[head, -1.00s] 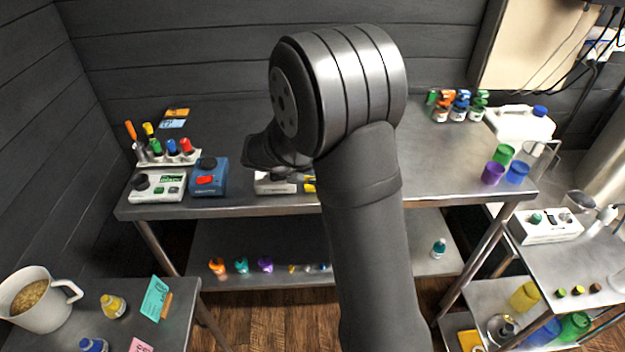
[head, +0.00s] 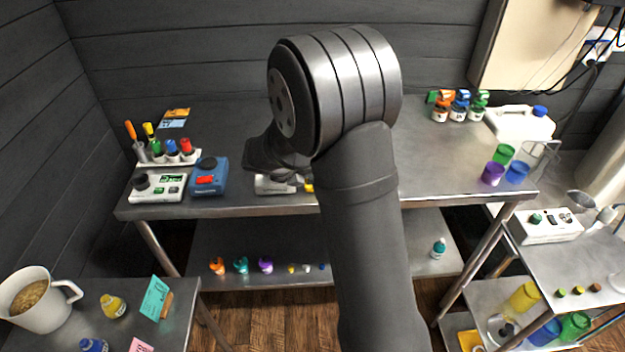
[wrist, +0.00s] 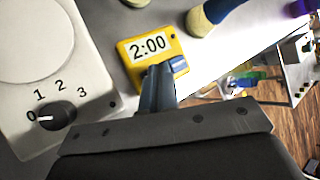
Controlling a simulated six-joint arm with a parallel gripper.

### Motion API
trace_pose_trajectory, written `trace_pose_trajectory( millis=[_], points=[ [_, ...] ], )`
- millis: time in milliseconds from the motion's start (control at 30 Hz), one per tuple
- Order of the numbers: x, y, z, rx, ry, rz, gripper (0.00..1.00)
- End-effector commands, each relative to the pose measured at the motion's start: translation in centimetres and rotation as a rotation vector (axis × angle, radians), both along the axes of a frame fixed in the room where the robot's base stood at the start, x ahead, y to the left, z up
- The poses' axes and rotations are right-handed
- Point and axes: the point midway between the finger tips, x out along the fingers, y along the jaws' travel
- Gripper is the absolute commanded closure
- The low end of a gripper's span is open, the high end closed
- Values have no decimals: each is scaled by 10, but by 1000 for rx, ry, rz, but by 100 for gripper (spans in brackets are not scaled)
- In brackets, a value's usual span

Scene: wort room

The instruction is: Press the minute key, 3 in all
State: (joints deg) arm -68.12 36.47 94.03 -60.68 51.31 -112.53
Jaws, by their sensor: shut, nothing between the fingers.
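The yellow timer (wrist: 150,50) lies on the steel table in the wrist view. Its display (wrist: 148,46) reads 2:00. A blue key (wrist: 178,64) shows on its face below the display. My gripper (wrist: 160,72) is shut and empty, with its fingertips over the timer's lower face, just left of the visible key. The fingers hide part of the face there, and I cannot tell whether they touch it. In the head view only a yellow bit of the timer (head: 309,188) shows beside my arm, which hides the fingertips.
A white device with a dial (wrist: 55,115) marked 0 to 3 sits left of the timer. A bottle-like object with a blue part (wrist: 215,15) lies above right. The table edge is close on the right. A blue box with a red switch (head: 208,178) stands farther left.

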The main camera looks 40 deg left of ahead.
Motion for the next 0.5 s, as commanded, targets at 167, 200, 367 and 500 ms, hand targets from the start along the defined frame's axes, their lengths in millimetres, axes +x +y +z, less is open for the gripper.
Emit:
trace_pose_trajectory(
  millis=[167, 200, 367, 500],
  points=[
    [0, 0, -2, -1, 0, 1, 100],
    [0, 0, -2, -1, 0, 1, 100],
    [0, 0, -4, -1, 0, 1, 100],
    [0, 0, -6, 0, 0, 0, 100]
  ],
)
